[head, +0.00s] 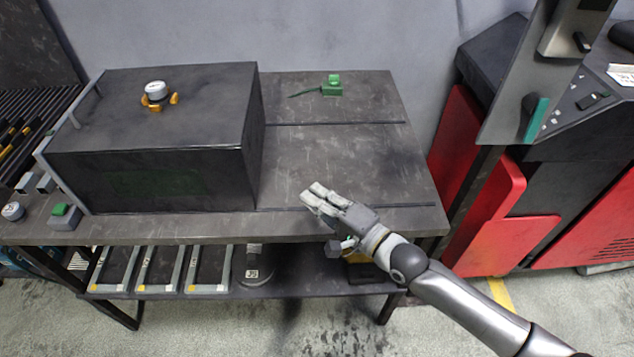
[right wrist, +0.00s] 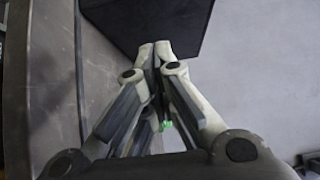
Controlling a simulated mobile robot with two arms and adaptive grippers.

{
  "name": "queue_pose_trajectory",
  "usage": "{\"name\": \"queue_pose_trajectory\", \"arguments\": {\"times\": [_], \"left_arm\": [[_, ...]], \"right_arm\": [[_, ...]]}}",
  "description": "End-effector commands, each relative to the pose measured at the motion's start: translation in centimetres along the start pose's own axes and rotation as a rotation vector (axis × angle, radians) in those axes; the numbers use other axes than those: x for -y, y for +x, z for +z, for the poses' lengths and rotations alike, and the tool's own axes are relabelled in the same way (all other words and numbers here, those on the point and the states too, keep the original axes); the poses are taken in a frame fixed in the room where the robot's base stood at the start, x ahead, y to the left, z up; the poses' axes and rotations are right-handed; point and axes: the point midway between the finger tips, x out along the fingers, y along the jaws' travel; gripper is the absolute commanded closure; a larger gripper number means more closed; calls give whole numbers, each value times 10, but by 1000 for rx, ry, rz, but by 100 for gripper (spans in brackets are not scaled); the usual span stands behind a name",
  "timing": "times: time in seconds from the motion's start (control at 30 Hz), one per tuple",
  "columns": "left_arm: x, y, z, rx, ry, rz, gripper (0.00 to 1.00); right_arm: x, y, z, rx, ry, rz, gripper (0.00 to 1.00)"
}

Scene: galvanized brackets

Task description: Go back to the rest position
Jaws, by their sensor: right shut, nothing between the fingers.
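My right gripper (head: 314,193) is over the front part of the dark workbench (head: 345,165), right of the large dark box (head: 155,140). Its fingers are together with nothing between them. In the right wrist view the fingertips (right wrist: 155,50) meet, with the dark box (right wrist: 165,18) beyond them. My right arm reaches in from the lower right of the head view. My left gripper does not show in either view.
A white-topped part with orange feet (head: 155,95) sits on the box. A green item (head: 332,86) lies at the bench's back. A red and black machine (head: 490,200) stands at right. A lower shelf (head: 310,283) holds trays (head: 160,268). The bench's right half is mostly clear.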

Motion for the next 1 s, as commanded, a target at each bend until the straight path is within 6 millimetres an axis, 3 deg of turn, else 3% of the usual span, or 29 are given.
{"name": "queue_pose_trajectory", "arguments": {"times": [0.3,0.47,0.57,0.77,1.0], "left_arm": [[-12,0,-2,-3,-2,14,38],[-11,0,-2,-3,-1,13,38],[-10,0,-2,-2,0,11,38],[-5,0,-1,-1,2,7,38],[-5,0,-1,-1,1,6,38]], "right_arm": [[-4,-4,8,2,-42,29,100],[-20,-16,31,7,-218,151,100],[-34,-33,40,14,-373,268,100],[-65,-88,42,53,-657,549,100],[-101,-188,36,189,-877,929,100]]}}
